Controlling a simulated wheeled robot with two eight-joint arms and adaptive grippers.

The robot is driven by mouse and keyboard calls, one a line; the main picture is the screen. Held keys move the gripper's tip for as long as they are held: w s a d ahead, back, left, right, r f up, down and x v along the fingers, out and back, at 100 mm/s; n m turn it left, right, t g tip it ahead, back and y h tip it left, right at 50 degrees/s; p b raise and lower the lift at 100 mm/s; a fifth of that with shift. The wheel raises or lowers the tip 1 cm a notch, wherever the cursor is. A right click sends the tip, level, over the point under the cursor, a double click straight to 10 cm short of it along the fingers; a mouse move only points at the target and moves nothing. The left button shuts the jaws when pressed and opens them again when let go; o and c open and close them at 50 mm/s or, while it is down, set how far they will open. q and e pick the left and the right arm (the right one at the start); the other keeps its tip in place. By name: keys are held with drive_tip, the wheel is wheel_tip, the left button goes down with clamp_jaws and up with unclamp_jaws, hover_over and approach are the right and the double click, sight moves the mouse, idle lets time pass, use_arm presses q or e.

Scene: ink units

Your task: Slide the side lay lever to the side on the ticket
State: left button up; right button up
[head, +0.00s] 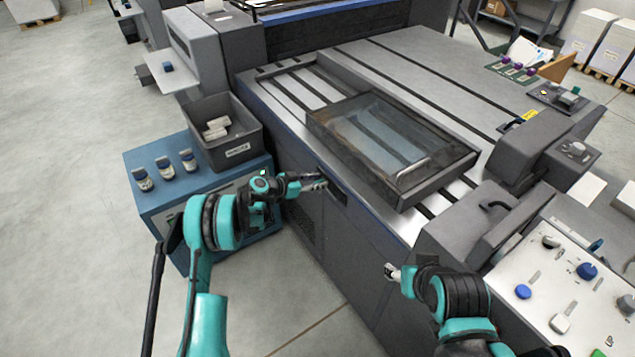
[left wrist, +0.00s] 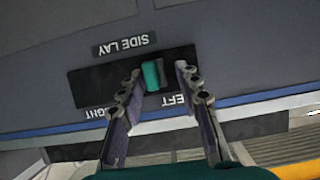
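The side lay lever (left wrist: 151,76) is a small teal block on a dark plate (left wrist: 88,88) in the left wrist view. The picture is upside down there: "SIDE LAY" is above the plate, "LEFT" at right and partly hidden, "RIGHT" at left. The lever stands nearer "LEFT". My left gripper (left wrist: 159,73) is open, one finger on each side of the lever, with a wider gap on the right. In the head view my left gripper (head: 322,184) is at the plate (head: 337,190) on the press side. My right gripper (head: 391,272) is away from it; its fingers are unclear. I cannot identify a ticket.
A blue cabinet (head: 150,211) with a grey bin (head: 245,143) and several small bottles stands left of my left gripper. A framed glass cover (head: 380,105) lies on the press above the plate. A control console (head: 540,300) is at right. Floor at left is clear.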

use_arm(q)
drive_tip(key=v, duration=1.2)
idle(0.4)
drive_tip(key=s+r+n+g+y, duration=0.1)
drive_tip(key=s+r+n+y, duration=0.4)
drive_tip(key=s+r, duration=1)
drive_tip(key=s+a+n+y, duration=0.3)
drive_tip(key=s, duration=0.8)
drive_tip(key=s+a+n+y, duration=0.2)
drive_tip(key=s+y, duration=0.1)
drive_tip(key=s, duration=0.9)
drive_tip(key=shift+a+r+n, duration=0.25)
drive_tip(key=shift+a+n, duration=0.1)
drive_tip(key=shift+n, duration=0.05)
